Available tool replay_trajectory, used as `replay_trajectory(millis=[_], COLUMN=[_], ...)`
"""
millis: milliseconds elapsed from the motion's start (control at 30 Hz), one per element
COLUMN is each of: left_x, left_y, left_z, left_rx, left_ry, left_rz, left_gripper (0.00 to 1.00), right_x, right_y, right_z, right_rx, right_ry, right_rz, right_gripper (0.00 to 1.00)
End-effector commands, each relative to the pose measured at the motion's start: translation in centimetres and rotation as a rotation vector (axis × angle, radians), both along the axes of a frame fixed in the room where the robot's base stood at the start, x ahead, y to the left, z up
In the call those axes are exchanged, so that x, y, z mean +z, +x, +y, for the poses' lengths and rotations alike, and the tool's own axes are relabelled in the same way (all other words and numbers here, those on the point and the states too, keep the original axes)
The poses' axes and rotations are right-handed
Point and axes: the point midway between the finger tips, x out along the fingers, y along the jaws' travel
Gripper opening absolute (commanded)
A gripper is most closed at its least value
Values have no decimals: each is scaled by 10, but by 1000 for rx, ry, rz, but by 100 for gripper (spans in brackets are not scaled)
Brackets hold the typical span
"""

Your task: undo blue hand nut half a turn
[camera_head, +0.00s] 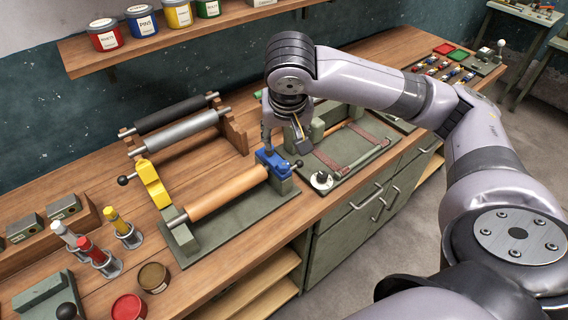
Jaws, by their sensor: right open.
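A blue block (275,165) sits at the right end of an orange-brown roller (228,191) on a green base plate. A small dark ball knob (299,164) sticks out at the block's right side. A separate blue hand nut is not clear to me; the fingers cover the top of the block. My right gripper (286,146) points down just above and behind the blue block, open. One finger is close over the block and the other is to its right. I cannot tell whether either touches it. My left gripper is not in view.
A yellow block (153,184) with a black knob stands at the roller's left end. Black and grey rollers (180,131) lie behind. A green fixture with reddish straps (345,150) is close on the right. Screwdrivers and tins stand front left; a shelf with tins (107,34) hangs above.

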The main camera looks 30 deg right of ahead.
Motion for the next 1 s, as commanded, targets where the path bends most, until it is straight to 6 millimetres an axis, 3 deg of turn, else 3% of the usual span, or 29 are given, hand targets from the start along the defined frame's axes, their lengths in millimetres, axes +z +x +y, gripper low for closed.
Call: replay_trajectory(millis=[167, 700, 1000], left_x=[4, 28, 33], left_y=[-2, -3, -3], left_z=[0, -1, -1], left_rx=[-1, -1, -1], left_ry=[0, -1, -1], left_rz=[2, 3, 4], left_gripper=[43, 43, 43], right_x=[-20, -124, -156], right_y=[6, 45, 56], right_z=[-6, -27, -33], right_rx=[-4, -2, 0], right_ry=[-3, -1, 1], right_rz=[7, 4, 1], right_gripper=[48, 48, 48])
